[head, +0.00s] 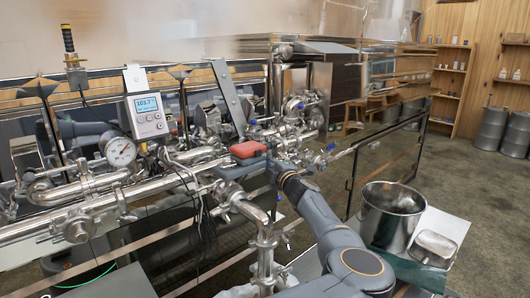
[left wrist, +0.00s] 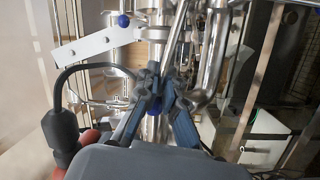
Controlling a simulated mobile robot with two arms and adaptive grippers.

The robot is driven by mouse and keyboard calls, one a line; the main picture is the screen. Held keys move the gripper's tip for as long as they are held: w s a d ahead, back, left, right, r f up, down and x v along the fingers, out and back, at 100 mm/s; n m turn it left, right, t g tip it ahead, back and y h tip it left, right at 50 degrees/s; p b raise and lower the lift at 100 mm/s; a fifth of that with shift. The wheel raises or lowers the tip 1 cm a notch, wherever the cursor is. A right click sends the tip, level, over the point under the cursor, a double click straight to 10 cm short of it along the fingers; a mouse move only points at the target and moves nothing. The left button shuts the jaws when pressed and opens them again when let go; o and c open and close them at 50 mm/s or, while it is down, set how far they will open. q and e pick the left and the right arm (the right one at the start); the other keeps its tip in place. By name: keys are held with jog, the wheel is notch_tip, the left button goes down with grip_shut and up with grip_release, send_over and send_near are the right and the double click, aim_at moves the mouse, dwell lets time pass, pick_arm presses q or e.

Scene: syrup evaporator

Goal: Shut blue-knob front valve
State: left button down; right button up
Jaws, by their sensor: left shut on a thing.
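My left arm reaches up from the lower right of the head view to the front pipework. My left gripper (left wrist: 157,75) shows in the left wrist view with its dark blue fingers closed together at a steel pipe. In the head view, the fingertips and that knob are hidden or too small to tell. Another blue knob (left wrist: 123,20) is farther up in the left wrist view. More blue knobs (head: 331,147) sit on the pipework. My right gripper is not in view.
A red part (head: 248,149) sits beside my left gripper. A flat grey lever (head: 228,95), a display box (head: 148,115) and a round gauge (head: 120,152) stand on the pipework. A steel pot (head: 391,215) is at the right. Open floor lies behind it.

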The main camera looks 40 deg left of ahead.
pick_arm(q)
jog(key=p, duration=0.1)
jog(key=r+m+p, duration=0.1)
jog(key=r+g+p, duration=0.1)
jog(key=shift+w+d+r, duration=0.2)
jog(key=shift+w+d, duration=0.05)
jog(key=shift+w, duration=0.05)
jog(key=shift+w+d+r+m+g+p, duration=0.25)
jog(key=shift+w+r+m+g+p, duration=0.3)
jog(key=shift+m+p, duration=0.55)
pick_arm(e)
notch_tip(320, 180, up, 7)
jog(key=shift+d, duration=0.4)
pick_arm(q)
jog(key=shift+s+f, duration=0.1)
jog(key=shift+s, duration=0.05)
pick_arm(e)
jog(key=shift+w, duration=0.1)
pick_arm(q)
jog(key=c, duration=1.4)
grip_release()
jog(key=shift+c, duration=0.2)
jog(key=shift+f, duration=0.1)
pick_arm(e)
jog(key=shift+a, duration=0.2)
pick_arm(q)
jog(key=shift+f, duration=0.1)
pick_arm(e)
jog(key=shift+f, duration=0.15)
